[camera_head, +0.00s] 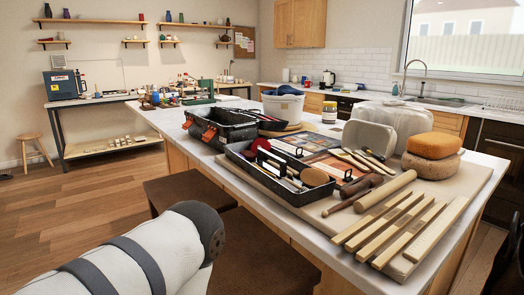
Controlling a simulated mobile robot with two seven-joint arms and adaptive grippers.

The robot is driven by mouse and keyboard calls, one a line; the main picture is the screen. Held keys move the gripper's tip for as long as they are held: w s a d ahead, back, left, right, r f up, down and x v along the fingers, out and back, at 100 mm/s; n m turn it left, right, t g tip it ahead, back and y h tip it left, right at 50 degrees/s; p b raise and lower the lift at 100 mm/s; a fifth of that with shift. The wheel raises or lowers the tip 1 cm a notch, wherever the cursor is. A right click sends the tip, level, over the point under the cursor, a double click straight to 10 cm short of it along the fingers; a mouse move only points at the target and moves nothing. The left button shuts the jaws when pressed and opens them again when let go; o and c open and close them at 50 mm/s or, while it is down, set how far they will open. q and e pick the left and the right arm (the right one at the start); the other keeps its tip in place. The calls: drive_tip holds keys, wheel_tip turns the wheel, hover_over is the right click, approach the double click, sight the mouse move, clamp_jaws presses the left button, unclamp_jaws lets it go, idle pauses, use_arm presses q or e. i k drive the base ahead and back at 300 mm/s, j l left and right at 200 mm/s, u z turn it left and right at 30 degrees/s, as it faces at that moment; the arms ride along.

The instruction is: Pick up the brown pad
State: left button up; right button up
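Two rounded sponge-like pads are stacked at the right of the island's top. The upper one is orange-brown (434,145) and the lower one is a duller tan-brown (431,166). I cannot tell for sure which of them is the brown pad. Both rest on a light board (460,190), and nothing of mine touches them. A white arm link of mine with dark bands fills the lower left, well away from the pads. Neither gripper can be made out in this view.
Wooden sticks (405,232) and a rolling pin (385,190) lie in front of the pads. Cloudy plastic containers (400,122) stand behind them. A black tool tray (265,185) and a toolbox (220,125) are further left. Brown stools (185,190) stand by the island's left side.

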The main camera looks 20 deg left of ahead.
sight(249, 155)
drive_tip(key=j+z, duration=0.25)
drive_tip(key=j, duration=0.2)
drive_tip(key=j+z, duration=0.25)
drive_tip(key=j, duration=0.25)
drive_tip(key=j+z, duration=0.25)
drive_tip(key=j, duration=0.2)
drive_tip(key=j+z, duration=0.3)
drive_tip(key=j, duration=0.2)
drive_tip(key=k+j+z, duration=0.25)
drive_tip(key=j, duration=0.15)
drive_tip(key=k+j+z, duration=0.1)
drive_tip(key=j+z, duration=0.15)
drive_tip(key=j, duration=0.2)
